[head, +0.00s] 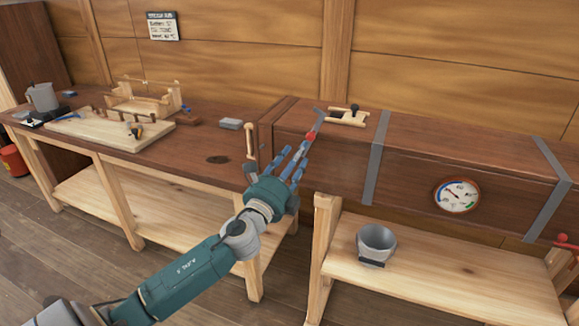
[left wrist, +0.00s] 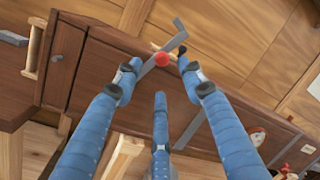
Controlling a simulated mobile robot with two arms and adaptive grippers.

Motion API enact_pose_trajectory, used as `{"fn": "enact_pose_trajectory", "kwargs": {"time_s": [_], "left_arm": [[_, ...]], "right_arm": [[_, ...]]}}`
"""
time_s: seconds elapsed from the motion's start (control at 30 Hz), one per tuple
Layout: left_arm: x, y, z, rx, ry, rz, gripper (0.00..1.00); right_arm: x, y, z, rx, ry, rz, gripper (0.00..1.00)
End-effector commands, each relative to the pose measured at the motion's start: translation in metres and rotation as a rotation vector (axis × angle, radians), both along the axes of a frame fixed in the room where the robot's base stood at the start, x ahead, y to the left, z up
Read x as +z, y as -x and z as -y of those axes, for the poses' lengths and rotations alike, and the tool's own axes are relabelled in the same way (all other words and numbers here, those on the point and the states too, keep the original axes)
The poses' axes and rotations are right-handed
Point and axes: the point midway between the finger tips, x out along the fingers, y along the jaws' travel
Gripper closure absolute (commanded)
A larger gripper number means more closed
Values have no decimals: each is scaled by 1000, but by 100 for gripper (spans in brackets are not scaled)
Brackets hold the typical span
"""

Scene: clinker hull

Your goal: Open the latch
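The latch is a grey metal lever (head: 319,121) with a red ball knob (head: 310,136), at the left end of the long dark wooden box (head: 410,155). In the left wrist view the grey lever (left wrist: 176,42) has a bent upper end, and the red knob (left wrist: 162,59) shows between the fingertips. My left gripper (head: 297,155) is open, its blue fingers spread and pointing at the knob. In the left wrist view the gripper (left wrist: 158,72) has two fingers either side of the knob and a third below. I cannot tell whether any finger touches it. My right gripper is out of view.
A pale wooden handle (head: 250,140) stands at the box's left end. A dial gauge (head: 456,195) is on the front. A grey bucket (head: 376,245) stands on the lower shelf. A workbench (head: 205,160) is left.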

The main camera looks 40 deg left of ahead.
Motion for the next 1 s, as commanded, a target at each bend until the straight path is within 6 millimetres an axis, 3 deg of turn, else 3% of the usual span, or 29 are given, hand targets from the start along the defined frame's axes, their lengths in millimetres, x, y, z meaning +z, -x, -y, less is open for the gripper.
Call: {"fn": "enact_pose_trajectory", "kwargs": {"time_s": [0.1,0.3,0.9,1.0], "left_arm": [[-5,20,4,-1,1,-3,60],[-8,38,7,-1,1,0,60],[-8,42,7,0,1,0,60],[-17,41,5,2,15,-13,60]], "right_arm": [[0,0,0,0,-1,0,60],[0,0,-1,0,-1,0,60],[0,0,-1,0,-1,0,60],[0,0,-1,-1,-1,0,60]]}}
